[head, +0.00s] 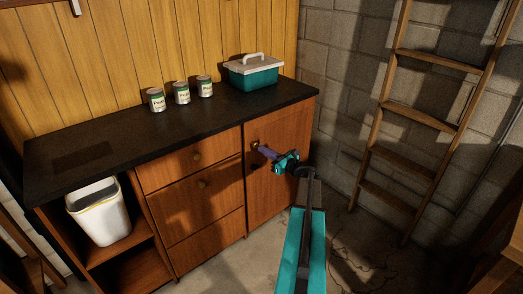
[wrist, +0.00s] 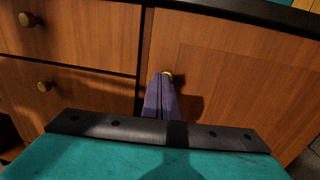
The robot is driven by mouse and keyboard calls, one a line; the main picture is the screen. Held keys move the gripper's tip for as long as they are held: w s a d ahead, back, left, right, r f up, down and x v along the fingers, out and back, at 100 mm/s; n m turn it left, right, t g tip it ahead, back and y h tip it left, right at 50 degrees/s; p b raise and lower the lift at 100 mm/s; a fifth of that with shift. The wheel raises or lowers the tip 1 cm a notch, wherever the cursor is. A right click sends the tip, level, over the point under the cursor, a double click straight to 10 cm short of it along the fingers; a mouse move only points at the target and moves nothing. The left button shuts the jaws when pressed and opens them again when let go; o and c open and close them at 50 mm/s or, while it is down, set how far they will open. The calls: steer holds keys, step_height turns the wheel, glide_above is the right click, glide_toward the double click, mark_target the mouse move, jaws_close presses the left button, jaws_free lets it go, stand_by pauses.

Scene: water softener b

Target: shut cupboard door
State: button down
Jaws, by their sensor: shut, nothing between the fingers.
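The cupboard door (head: 283,185) is the brown wooden panel at the right end of the cabinet. It looks shut or very nearly so; a thin dark line shows along its left edge in the wrist view, where the door (wrist: 235,85) fills the right side.
Drawers (head: 195,185) with brass knobs are left of the door. A white bin (head: 100,215) stands in the open shelf. The black counter (head: 120,135) bears several cans (head: 182,94) and a teal box (head: 252,75). A wooden ladder (head: 415,115) leans at the right.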

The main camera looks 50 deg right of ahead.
steer(key=s+a, duration=0.1)
steer(key=s, duration=0.9)
steer(key=shift+s+f+b, duration=0.2)
steer(key=shift+s+b, duration=0.1)
steer(key=shift+s, duration=0.05)
steer(key=shift+a, duration=0.1)
